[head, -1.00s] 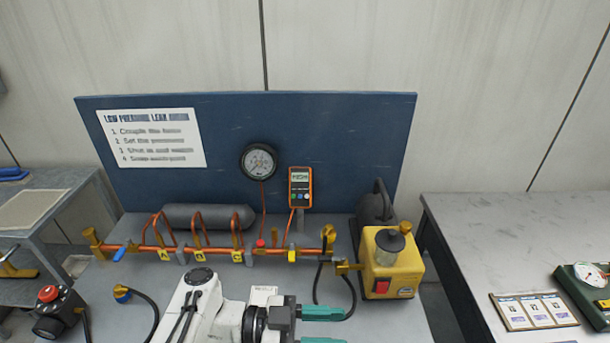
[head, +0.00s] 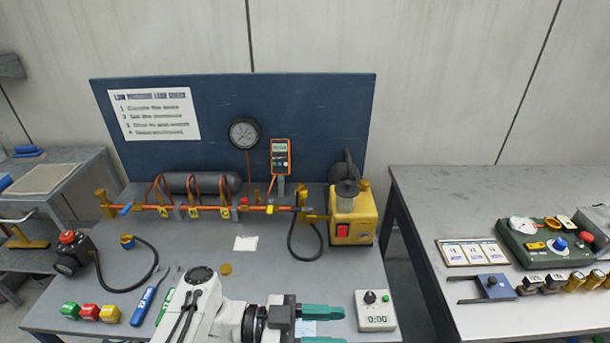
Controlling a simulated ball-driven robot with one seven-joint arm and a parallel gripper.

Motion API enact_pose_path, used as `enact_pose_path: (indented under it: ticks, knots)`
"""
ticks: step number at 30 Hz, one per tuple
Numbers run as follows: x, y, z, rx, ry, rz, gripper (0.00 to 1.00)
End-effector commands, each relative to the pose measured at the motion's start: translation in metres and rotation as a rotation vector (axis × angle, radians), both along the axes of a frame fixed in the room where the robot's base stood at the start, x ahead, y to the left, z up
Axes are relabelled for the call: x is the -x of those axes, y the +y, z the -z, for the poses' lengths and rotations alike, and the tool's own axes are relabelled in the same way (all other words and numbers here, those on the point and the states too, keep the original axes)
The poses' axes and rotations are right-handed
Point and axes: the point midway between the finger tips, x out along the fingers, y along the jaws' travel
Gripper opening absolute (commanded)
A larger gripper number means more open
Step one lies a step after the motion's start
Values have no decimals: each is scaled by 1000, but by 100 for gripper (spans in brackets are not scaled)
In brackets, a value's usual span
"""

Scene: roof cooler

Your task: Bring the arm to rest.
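My gripper (head: 322,326) shows at the bottom centre of the head view, at the end of my white arm, over the front part of the grey bench (head: 262,268). Its two green fingers point right and stand apart, with nothing seen between them. A pale card or paper lies partly hidden behind the fingers. The lower finger is partly cut by the picture's edge.
A timer box (head: 376,311) stands just right of the fingers. The yellow pump (head: 353,217) and copper pipe line (head: 190,207) are at the back. Tools and coloured blocks (head: 89,312) lie left. A gap separates the right-hand table (head: 430,205).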

Motion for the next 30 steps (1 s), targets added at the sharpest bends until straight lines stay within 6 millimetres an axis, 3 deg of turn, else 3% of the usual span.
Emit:
enact_pose_path:
  ticks: [11, 17, 23, 30]
  knots:
    - [6, 3, 37, -8, -7, -168, 45]
    - [12, 5, 71, -26, -11, -327, 45]
    - [24, 7, 121, -66, -6, -557, 45]
    - [56, 3, 210, -192, 51, -966, 45]
